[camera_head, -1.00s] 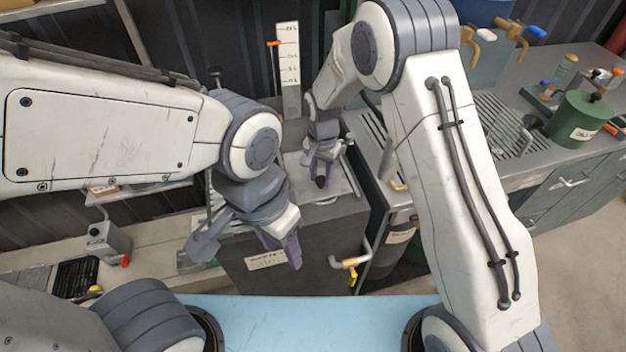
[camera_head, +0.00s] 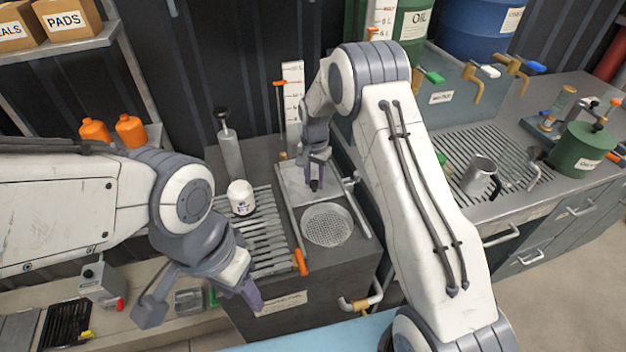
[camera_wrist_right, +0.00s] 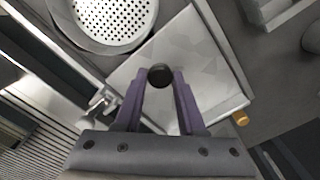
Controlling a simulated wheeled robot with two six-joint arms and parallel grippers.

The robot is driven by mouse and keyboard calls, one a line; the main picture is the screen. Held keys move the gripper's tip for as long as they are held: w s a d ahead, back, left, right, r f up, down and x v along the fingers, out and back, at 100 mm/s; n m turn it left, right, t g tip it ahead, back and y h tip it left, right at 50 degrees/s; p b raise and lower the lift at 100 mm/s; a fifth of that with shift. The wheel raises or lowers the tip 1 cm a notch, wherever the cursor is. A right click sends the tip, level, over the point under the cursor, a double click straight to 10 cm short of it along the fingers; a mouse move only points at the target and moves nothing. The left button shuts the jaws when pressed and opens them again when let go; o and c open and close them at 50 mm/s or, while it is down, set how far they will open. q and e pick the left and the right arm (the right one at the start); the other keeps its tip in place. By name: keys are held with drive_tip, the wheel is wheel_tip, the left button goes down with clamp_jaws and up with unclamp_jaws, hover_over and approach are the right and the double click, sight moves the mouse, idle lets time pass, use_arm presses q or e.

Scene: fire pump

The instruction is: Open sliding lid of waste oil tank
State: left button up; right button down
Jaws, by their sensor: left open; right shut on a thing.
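The waste oil tank (camera_head: 345,275) is a dark grey box in the middle of the head view. Its sliding lid (camera_head: 291,178) is a flat metal plate between rails at the back of the tank top. A round perforated strainer (camera_head: 327,224) lies uncovered in front of the lid; part of it shows in the right wrist view (camera_wrist_right: 118,22). My right gripper (camera_head: 316,172) is shut on the lid's black knob (camera_wrist_right: 160,76). My left gripper (camera_head: 203,300) is open and empty, left of the tank and low in the view.
A slatted rack with tools (camera_head: 265,235), a white canister (camera_head: 241,197) and a grey pump (camera_head: 229,150) stand left of the lid. A drain tap (camera_head: 360,301) sticks out in front. A bench with a mug (camera_head: 480,175) and green can (camera_head: 583,148) is at right.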

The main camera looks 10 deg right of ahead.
drive_tip(key=shift+w+r, duration=0.1)
drive_tip(key=c, duration=0.5)
unclamp_jaws()
wheel_tip(320, 180, up, 10)
drive_tip(key=b, duration=0.1)
drive_tip(key=shift+r+b, duration=0.2)
drive_tip(key=shift+b, duration=0.15)
